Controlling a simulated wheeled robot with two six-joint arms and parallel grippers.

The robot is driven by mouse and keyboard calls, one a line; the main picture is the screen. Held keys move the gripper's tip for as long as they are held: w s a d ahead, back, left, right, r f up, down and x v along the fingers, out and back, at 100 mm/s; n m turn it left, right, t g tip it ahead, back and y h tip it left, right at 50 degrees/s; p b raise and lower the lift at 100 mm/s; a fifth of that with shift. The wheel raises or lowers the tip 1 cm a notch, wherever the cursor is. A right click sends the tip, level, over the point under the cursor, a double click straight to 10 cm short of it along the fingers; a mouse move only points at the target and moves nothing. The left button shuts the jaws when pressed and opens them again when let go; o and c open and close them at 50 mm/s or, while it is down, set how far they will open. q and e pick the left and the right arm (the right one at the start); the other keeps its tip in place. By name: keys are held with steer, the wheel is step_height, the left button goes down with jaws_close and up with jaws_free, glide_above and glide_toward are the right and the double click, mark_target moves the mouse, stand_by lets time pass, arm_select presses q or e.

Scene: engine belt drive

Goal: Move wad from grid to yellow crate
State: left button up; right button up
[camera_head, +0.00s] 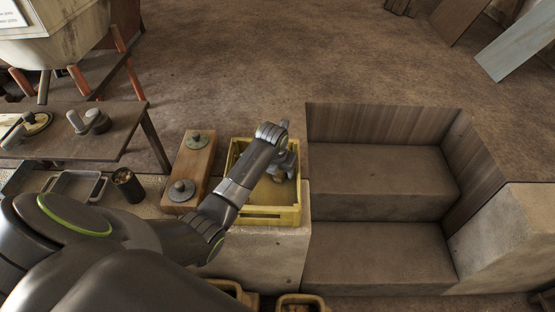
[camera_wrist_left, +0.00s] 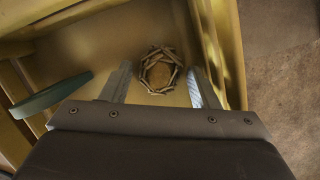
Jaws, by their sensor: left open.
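My left gripper (camera_head: 284,173) reaches into the crate, open. In the left wrist view the wad (camera_wrist_left: 160,70), a round nest-like bundle of brown strips, shows between the two apart fingers (camera_wrist_left: 158,85) and looks to lie on the crate floor, clear of both. In the head view the gripper mostly hides it. I cannot make out the grid for certain. My right gripper is not in view.
A wooden block with two metal knobs (camera_head: 189,172) stands left of the crate. Further left are a dark cup (camera_head: 128,185), a metal tray (camera_head: 76,186) and a small table (camera_head: 120,130). A green oval piece (camera_wrist_left: 50,95) shows in the wrist view. Wooden steps (camera_head: 380,180) lie to the right.

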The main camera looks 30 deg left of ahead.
arm_select(q)
steer(key=v, duration=1.1)
steer(key=shift+r, duration=0.2)
